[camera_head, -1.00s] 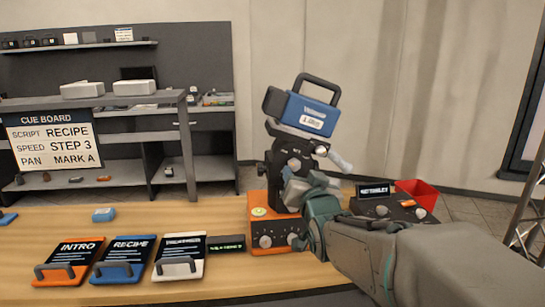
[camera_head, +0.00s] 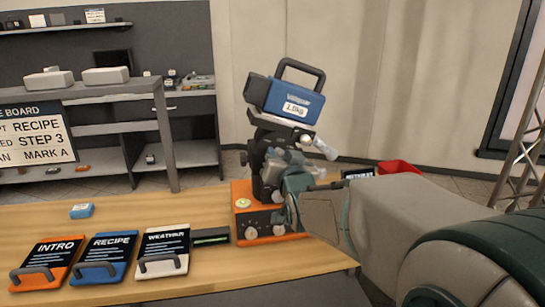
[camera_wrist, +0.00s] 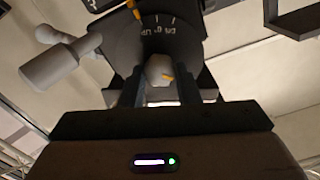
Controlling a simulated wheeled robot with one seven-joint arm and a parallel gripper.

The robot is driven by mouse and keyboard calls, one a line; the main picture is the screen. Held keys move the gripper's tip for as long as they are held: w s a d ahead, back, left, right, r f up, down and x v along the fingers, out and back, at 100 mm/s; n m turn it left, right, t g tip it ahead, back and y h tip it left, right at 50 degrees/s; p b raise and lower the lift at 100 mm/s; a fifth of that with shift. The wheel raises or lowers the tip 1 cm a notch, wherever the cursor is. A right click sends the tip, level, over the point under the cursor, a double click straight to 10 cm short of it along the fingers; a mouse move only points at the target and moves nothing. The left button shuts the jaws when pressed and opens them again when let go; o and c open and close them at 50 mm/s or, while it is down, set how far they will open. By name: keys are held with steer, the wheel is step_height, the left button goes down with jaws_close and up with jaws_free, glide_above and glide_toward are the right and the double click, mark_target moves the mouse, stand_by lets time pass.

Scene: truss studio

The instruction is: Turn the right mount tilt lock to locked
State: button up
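The camera mount stands on an orange base box (camera_head: 240,196) on the wooden table and carries a blue block (camera_head: 288,100) with a black handle, labelled 1.0kg. In the wrist view, a pale tilt lock knob (camera_wrist: 159,68) with an orange mark sits before a dark dial plate (camera_wrist: 150,38) with white ticks and upside-down lettering. My gripper (camera_wrist: 159,80) has its two dark fingers on either side of the knob. Whether they touch it is unclear. In the head view my gripper (camera_head: 270,180) is at the mount's side and hides part of it. A grey cylindrical handle (camera_wrist: 60,62) is left of the dial.
Intro (camera_head: 48,262), recipe (camera_head: 104,258) and weather (camera_head: 163,250) cards with handles lie at the table's front left. A small dark display (camera_head: 211,236) and a blue block (camera_head: 81,210) are nearby. A red bin (camera_head: 398,167) is behind my arm. A truss (camera_head: 525,150) stands far right.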

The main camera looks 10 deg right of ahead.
steer(key=shift+f+m+b, duration=0.15)
steer(key=shift+m+b, duration=0.25)
steer(key=shift+b, duration=0.1)
steer(key=m+b, duration=1.6)
steer(key=b, duration=0.1)
steer(key=shift+d+f+m, duration=0.1)
steer(key=shift+f+m, duration=0.1)
steer(key=shift+m, duration=0.5)
steer(key=o, duration=1)
